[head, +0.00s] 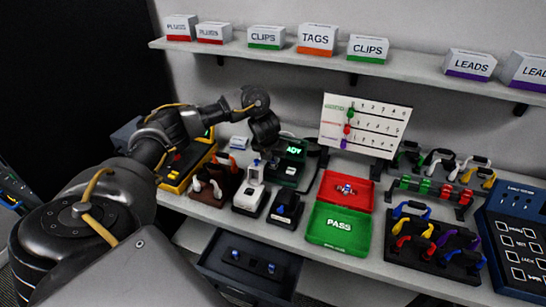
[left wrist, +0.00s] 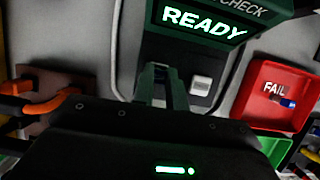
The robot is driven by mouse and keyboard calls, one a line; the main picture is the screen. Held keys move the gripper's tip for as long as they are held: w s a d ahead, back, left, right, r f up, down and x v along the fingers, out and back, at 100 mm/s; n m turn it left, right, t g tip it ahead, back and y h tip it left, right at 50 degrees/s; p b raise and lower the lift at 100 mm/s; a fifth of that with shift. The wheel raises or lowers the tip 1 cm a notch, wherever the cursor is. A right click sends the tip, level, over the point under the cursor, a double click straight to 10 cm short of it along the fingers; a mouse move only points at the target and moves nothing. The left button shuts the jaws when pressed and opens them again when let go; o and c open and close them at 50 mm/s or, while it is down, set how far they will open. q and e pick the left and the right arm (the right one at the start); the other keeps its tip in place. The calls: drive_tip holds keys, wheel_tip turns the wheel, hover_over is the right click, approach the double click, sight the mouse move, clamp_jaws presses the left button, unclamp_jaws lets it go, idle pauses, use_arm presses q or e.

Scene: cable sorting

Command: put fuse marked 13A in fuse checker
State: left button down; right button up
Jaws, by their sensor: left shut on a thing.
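The fuse checker (head: 288,173) is a dark green unit with a lit READY screen, standing on the bench behind the small testers. Its READY screen (left wrist: 203,25) fills the top of the left wrist view. My left gripper (head: 264,154) is just in front of the checker, pointing down. Its two narrow fingers (left wrist: 165,80) are closed together before the checker's body. The fuse between them is hidden, and no 13A marking can be read. My right gripper is not in view.
A red FAIL tray (head: 361,202) holding a small part and a green PASS tray (head: 323,237) lie to the right. A white stand (head: 250,197) and a black block (head: 284,213) stand close in front. A cable rack (head: 408,255) is further right.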

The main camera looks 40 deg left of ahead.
use_arm(q)
drive_tip(key=shift+f, duration=0.25)
idle(0.5)
drive_tip(key=c, duration=1.3)
unclamp_jaws()
drive_tip(key=shift+o, duration=0.2)
drive_tip(key=o, duration=0.5)
drive_tip(key=shift+r, duration=0.1)
wheel_tip(320, 180, up, 8)
drive_tip(key=p, duration=0.7)
